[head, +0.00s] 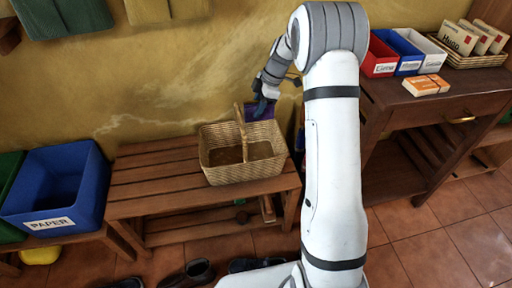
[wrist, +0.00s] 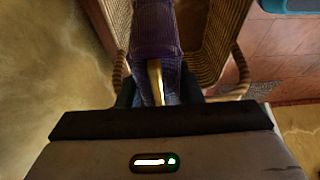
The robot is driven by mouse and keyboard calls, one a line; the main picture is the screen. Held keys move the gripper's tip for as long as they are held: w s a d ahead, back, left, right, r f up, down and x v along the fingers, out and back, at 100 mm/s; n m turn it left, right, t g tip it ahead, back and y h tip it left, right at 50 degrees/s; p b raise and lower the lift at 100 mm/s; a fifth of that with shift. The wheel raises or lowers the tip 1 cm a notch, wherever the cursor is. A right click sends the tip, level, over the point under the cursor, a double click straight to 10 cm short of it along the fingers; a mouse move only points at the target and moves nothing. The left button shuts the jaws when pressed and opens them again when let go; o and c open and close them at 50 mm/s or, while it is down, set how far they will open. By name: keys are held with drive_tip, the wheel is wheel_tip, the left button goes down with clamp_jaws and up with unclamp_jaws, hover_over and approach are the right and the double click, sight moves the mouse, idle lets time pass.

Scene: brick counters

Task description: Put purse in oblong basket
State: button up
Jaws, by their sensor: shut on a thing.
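The purple purse (head: 256,113) hangs from my gripper (head: 264,97) at the back right of the wicker basket with a tall handle (head: 218,172). In the wrist view the purse (wrist: 155,30) shows a gold edge, and my gripper (wrist: 158,92) is shut on it. The basket (wrist: 222,40) lies beyond the purse there, with wicker sides to its left and right. I cannot tell whether the purse is above the basket's opening or just behind its rim. The inside of the basket looks empty in the head view.
The basket stands on a slatted wooden bench (head: 150,180) against the yellow wall. A blue PAPER bin (head: 60,185) is at left. A wooden table (head: 440,105) with small bins and a letter basket is at right. Shoes (head: 190,275) lie on the floor in front.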

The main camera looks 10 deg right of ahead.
wheel_tip(320, 180, down, 18)
drive_tip(key=b, duration=0.4)
drive_tip(key=shift+d+r, duration=0.1)
drive_tip(key=shift+f+b, duration=0.2)
drive_tip(key=shift+b, duration=0.1)
drive_tip(key=o, duration=1.1)
drive_tip(key=shift+r, duration=0.15)
